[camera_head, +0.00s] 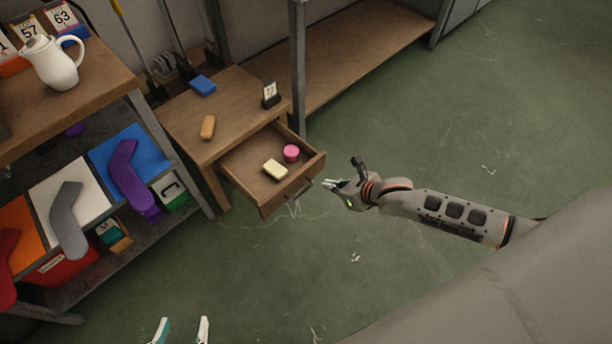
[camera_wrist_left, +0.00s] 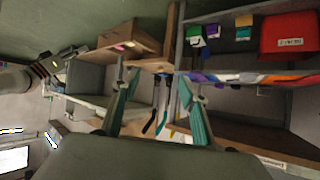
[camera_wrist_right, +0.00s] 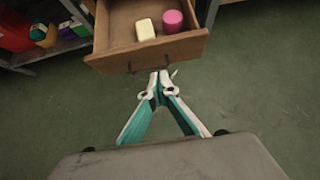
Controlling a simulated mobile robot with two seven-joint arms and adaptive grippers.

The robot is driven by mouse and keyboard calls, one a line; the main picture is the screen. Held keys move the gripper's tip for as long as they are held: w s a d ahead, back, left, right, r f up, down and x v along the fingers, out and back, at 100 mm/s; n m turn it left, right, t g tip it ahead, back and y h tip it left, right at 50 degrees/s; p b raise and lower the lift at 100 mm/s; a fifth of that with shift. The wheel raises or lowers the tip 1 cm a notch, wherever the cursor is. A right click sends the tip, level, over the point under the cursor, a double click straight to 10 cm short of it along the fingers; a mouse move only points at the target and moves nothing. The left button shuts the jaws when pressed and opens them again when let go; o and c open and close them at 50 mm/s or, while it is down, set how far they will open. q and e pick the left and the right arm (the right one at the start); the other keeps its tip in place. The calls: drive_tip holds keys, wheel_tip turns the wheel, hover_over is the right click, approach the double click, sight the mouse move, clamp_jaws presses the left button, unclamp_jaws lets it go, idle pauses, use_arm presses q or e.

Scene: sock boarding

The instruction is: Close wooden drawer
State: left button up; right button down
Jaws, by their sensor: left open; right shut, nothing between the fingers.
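The wooden drawer (camera_head: 262,194) of the small wooden table (camera_head: 228,110) is pulled open in the head view. It holds a pale yellow block (camera_head: 275,169) and a pink round item (camera_head: 291,153). A dark handle sits on its front. My right gripper (camera_head: 330,184) is shut and empty, close to the handle. In the right wrist view the drawer front (camera_wrist_right: 146,54) is just beyond its fingertips (camera_wrist_right: 160,75); I cannot tell whether they touch. My left gripper (camera_head: 181,326) is open and empty at the bottom edge, away from the drawer. The drawer also shows in the left wrist view (camera_wrist_left: 130,36).
On the table top are a blue block (camera_head: 203,85), an orange-brown block (camera_head: 208,127) and a small dark card stand (camera_head: 270,95). A shelf unit on the left holds a white pitcher (camera_head: 53,62) and several coloured sock boards. The green floor before the drawer is clear.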

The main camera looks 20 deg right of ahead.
sight(303, 175)
drive_tip(key=b+x, duration=0.1)
drive_tip(key=x, duration=0.2)
drive_tip(key=r+b+x, duration=0.1)
drive_tip(key=x, duration=0.2)
drive_tip(key=w+b+x, duration=0.1)
drive_tip(key=x, duration=0.2)
drive_tip(key=shift+w+a, duration=0.35)
drive_tip(key=shift+a, duration=0.1)
use_arm(q)
drive_tip(key=shift+n+t+h, duration=0.5)
drive_tip(key=shift+n, duration=0.1)
drive_tip(key=d, duration=0.1)
drive_tip(key=w+d+r, duration=0.1)
drive_tip(key=d+r, duration=0.1)
drive_tip(key=shift+w+d+r, duration=0.15)
drive_tip(key=shift+w+r, duration=0.1)
drive_tip(key=shift+w, duration=0.05)
use_arm(e)
drive_tip(key=shift+w+r, duration=0.2)
drive_tip(key=shift+w, duration=0.05)
